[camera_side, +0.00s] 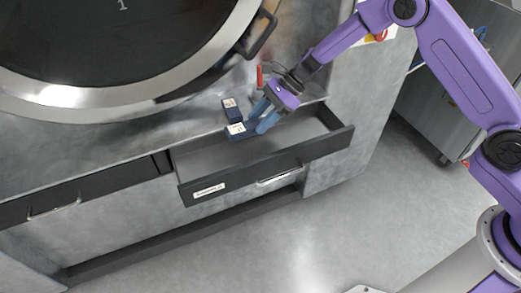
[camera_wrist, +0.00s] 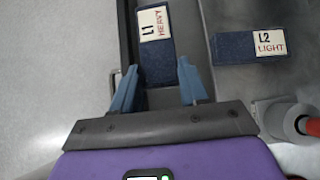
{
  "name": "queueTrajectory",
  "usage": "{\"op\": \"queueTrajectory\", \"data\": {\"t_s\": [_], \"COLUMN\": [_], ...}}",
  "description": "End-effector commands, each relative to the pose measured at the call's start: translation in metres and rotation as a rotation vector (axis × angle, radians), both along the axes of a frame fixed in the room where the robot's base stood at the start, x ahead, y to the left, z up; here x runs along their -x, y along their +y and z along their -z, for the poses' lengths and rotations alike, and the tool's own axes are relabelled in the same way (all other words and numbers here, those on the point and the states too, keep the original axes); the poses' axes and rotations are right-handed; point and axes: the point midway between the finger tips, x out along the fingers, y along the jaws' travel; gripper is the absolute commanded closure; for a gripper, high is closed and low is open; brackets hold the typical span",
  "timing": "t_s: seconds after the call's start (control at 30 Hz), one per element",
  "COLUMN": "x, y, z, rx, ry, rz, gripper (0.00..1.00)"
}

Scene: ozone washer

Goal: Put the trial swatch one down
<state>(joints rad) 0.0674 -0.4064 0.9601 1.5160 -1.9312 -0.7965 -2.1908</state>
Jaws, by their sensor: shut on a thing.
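The dark blue block with a white "L1 HEAVY" label (camera_wrist: 157,50) is between my fingers (camera_wrist: 160,88) in the wrist view. I take it to be trial swatch one. My gripper (camera_side: 264,116) is shut on it. In the side view this block (camera_side: 238,131) is by the back edge of the open drawer; I cannot tell whether it touches anything below. A second dark blue block labelled "L2 LIGHT" (camera_wrist: 248,46) lies to the right in the wrist view, apart from my gripper. It also shows in the side view (camera_side: 231,108) on the grey ledge.
The open drawer (camera_side: 267,171) looks empty inside, with a label and handle on its front. A red-topped object (camera_wrist: 310,126) stands to the right in the wrist view. The large round door (camera_side: 190,75) with a dark handle (camera_side: 263,38) is above the ledge.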

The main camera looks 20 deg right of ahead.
Motion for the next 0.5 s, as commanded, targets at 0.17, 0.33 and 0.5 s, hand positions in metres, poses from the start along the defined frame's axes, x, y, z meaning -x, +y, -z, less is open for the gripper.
{"op": "queueTrajectory", "data": {"t_s": [0.17, 0.33, 0.5], "x": [0.000, 0.000, 0.001], "y": [0.000, 0.000, 0.001], "z": [0.025, 0.050, 0.078], "rx": [0.000, 0.001, 0.000], "ry": [0.001, 0.002, 0.003], "rz": [0.001, 0.001, 0.000], "gripper": [0.87, 0.87, 0.87]}}
